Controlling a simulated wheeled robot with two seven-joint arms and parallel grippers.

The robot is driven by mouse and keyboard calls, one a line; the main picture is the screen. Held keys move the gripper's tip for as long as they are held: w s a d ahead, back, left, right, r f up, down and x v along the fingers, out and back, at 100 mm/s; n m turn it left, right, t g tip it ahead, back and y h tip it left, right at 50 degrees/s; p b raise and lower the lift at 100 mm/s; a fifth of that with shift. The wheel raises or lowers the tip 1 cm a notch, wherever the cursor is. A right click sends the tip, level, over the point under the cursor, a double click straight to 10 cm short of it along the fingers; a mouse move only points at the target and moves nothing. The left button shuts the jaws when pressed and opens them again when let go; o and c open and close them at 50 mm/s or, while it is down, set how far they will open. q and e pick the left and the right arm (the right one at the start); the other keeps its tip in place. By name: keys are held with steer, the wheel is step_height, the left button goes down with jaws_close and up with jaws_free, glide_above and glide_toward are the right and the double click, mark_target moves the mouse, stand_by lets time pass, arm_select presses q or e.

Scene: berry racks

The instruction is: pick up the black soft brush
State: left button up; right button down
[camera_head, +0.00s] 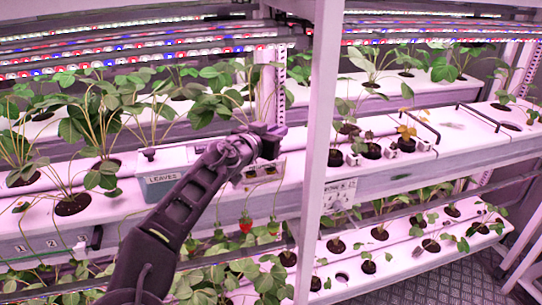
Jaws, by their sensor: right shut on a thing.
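My right arm reaches up from the bottom left, and my right gripper (267,146) is at the edge of the middle shelf, left of the white post. It is shut on a small dark thing, which fits the black soft brush (264,128). The brush's outline merges with the dark fingers, so its bristles and handle cannot be told apart. No other black brush is plain to see. My left gripper is not in view.
A grey bin (161,179) labelled LEAVES stands left of the gripper. A white upright post (318,150) is close on its right. Red strawberries (246,225) hang just below. Strawberry plants fill the white shelves (480,140), under LED strips.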

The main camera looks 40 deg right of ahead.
steer(key=shift+r, duration=0.1)
stand_by(0.4)
step_height(320, 180, up, 10)
steer(key=shift+b, duration=0.3)
stand_by(0.7)
